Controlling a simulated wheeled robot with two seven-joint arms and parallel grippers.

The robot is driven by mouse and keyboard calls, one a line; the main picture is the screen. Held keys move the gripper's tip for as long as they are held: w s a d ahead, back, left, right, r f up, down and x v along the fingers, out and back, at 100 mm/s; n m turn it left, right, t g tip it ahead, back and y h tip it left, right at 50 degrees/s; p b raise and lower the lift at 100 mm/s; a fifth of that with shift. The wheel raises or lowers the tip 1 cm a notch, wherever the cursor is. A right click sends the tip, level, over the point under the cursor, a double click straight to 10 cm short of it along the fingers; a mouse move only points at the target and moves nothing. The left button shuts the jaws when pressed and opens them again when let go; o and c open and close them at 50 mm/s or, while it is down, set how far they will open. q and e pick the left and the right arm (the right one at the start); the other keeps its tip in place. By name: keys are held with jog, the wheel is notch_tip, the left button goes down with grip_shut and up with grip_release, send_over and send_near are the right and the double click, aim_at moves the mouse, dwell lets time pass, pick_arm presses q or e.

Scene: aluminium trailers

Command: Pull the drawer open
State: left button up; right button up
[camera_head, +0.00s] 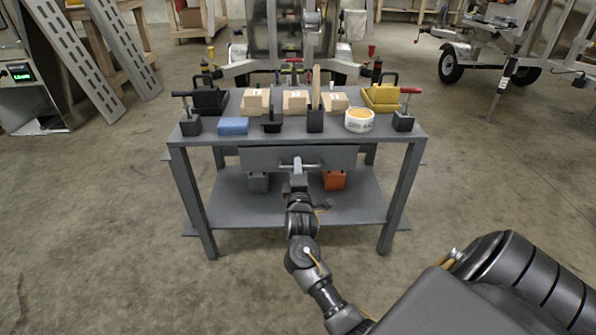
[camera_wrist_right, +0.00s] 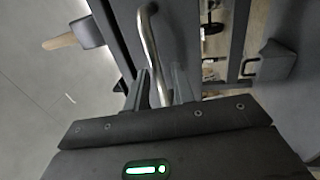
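The drawer (camera_head: 262,158) is a grey box front under the grey workbench top. Its metal bar handle (camera_head: 284,166) runs across the middle of the front. My right gripper (camera_head: 298,178) is at the handle, reaching in from below. In the right wrist view the shiny handle (camera_wrist_right: 150,35) passes between the two dark fingers of the right gripper (camera_wrist_right: 161,85), which look closed around it. Whether the drawer is fully closed is hard to tell. My left gripper is not in view.
The workbench (camera_head: 215,150) top holds several boxes, clamps, a blue block (camera_head: 233,126) and a roll of tape (camera_head: 359,120). An orange item (camera_head: 334,180) and a grey item (camera_head: 257,182) sit on the lower shelf (camera_head: 360,205). The floor in front is clear.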

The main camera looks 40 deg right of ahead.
jog(key=shift+w+d+r, duration=0.1)
jog(key=shift+w+d, duration=0.25)
grip_shut()
jog(key=shift+a, duration=0.1)
